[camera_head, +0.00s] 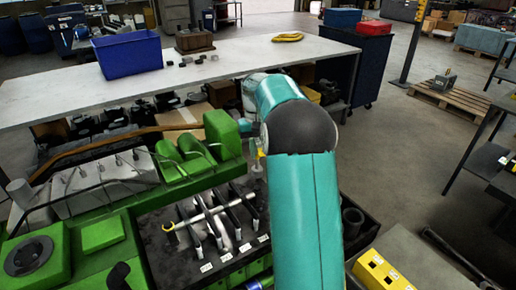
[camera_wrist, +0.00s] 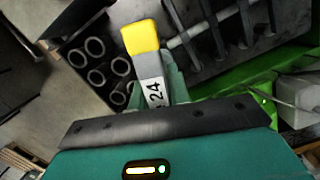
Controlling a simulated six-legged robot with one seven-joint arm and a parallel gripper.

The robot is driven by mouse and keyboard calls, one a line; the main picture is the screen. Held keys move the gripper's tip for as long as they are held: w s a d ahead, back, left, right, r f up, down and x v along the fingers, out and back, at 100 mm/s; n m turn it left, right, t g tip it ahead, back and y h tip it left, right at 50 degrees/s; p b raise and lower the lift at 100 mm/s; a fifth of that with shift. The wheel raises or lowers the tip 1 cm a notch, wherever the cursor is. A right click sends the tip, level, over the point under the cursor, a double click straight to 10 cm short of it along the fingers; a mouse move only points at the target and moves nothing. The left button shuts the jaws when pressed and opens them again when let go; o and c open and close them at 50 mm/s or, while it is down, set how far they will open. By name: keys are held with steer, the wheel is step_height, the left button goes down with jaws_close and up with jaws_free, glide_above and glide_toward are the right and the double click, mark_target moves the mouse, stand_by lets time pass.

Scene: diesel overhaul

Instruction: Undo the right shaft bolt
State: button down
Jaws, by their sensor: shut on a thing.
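The rocker shaft (camera_head: 208,215) is a pale rod with several dark rocker arms across it, on the dark top of the green engine (camera_head: 103,234). A yellow end shows at its left; my arm hides the area beyond its right end. In the wrist view the shaft (camera_wrist: 188,35) enters from the upper right. My gripper (camera_wrist: 163,84) is shut on a grey tool (camera_wrist: 153,91) marked 24 with a yellow head (camera_wrist: 140,37). The head appears close to the shaft's end; I cannot tell whether they touch. The right shaft bolt itself cannot be made out.
A black holder with several round tubes (camera_wrist: 95,47) is beside the engine. A long pale workbench (camera_head: 220,66) behind carries a blue bin (camera_head: 128,54). A yellow block (camera_head: 380,272) sits on a grey surface at front right. Open floor lies to the right.

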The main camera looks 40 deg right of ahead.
mark_target(256, 169)
steer(key=m, duration=0.7)
steer(key=shift+w+a+f+t+y, duration=0.1)
steer(key=shift+f+t+y, duration=0.2)
steer(key=shift+f+y, duration=0.1)
steer(key=m, duration=0.4)
steer(key=f+m, duration=0.1)
steer(key=m, duration=0.2)
steer(key=shift+w+a+t, duration=0.1)
steer(key=shift+w+t, duration=0.05)
steer(key=shift+t, duration=0.25)
step_height(256, 169, down, 2)
steer(key=shift+f+m, duration=0.1)
steer(key=shift+m, duration=0.2)
steer(key=shift+f, duration=0.55)
steer(key=shift+f, duration=0.15)
